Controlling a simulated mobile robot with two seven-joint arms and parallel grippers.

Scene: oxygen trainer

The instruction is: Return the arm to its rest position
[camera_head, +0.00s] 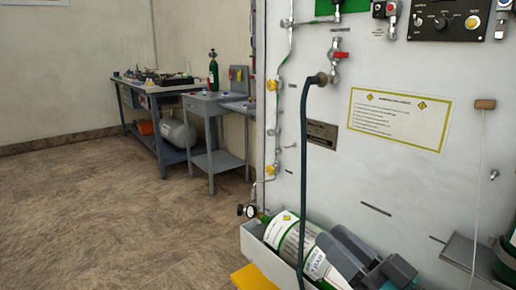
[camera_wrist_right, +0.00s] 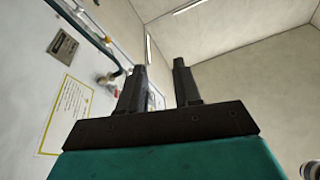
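My right gripper (camera_head: 332,238) is low in the head view, in front of the panel's lower part, with its grey fingers pointing up and left and its teal body behind them. In the right wrist view the two dark fingers of the right gripper (camera_wrist_right: 157,66) stand apart with nothing between them, so it is open and empty. In the head view it overlaps the right end of a green-and-white cylinder (camera_head: 285,235); whether they touch cannot be told. My left gripper is in neither view.
The white panel (camera_head: 400,190) fills the right side. A dark hose (camera_head: 303,160) hangs from its red-handled valve (camera_head: 337,55), passing close to my right gripper. The cylinder lies in a grey tray (camera_head: 252,240). A workbench (camera_head: 160,90) stands far left; floor between is clear.

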